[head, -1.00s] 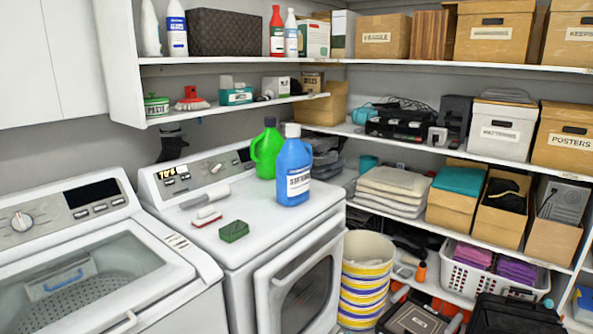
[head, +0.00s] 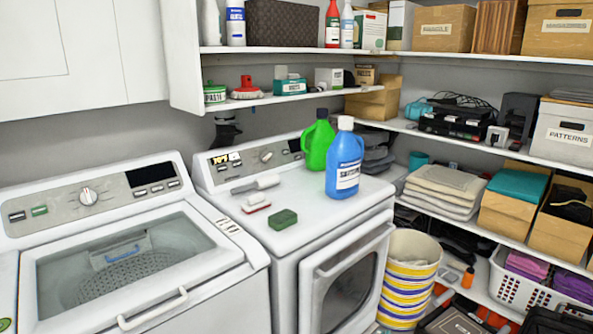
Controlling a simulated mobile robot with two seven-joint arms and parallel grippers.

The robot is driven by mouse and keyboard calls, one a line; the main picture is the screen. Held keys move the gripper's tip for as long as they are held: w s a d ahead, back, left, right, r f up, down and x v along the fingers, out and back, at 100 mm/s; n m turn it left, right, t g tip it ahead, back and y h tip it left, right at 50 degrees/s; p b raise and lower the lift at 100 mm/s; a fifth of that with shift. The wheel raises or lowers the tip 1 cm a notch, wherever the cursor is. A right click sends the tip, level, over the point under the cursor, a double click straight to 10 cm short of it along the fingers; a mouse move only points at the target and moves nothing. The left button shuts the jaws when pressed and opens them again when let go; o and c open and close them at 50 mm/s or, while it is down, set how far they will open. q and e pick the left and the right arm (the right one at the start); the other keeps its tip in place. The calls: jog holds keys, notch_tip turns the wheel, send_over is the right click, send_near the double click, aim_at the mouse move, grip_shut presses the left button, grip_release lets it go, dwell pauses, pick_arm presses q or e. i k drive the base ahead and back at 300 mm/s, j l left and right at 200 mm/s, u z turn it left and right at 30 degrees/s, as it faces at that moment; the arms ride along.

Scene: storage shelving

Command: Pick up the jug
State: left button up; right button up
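Two jug-like containers stand upright on top of the right-hand white machine (head: 290,240). The green jug (head: 317,145) has a side handle and stands at the back. The blue bottle (head: 345,165) has a white cap and a white label, and stands just in front and to the right, overlapping the green jug's edge. I cannot tell from the picture which of them the task calls the jug. Neither of my grippers shows in the head view.
A brush (head: 255,185), a red-and-white brush (head: 256,203) and a green sponge (head: 283,219) lie on the same machine top. A low shelf (head: 290,97) hangs behind. A washer (head: 120,250) stands left, a striped bucket (head: 408,280) right.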

aim_at(345, 156)
jog(key=l+u, duration=0.15)
jog(key=u, duration=0.25)
jog(key=i+l+u, duration=0.1)
jog(key=u, duration=0.3)
jog(key=l+u, duration=0.25)
jog(key=u, duration=0.15)
jog(key=l+u, duration=0.3)
jog(key=l, duration=0.15)
jog(key=k+l+u, duration=0.1)
jog(key=l+u, duration=0.3)
jog(key=l, duration=0.25)
jog(key=k+l+u, duration=0.1)
jog(key=l, duration=0.2)
jog(key=k+l+u, duration=0.15)
jog(key=l, duration=0.15)
jog(key=k+l, duration=0.1)
jog(key=l, duration=0.2)
jog(key=k+l, duration=0.1)
jog(key=l, duration=0.2)
jog(key=k+l, duration=0.15)
jog(key=l, duration=0.15)
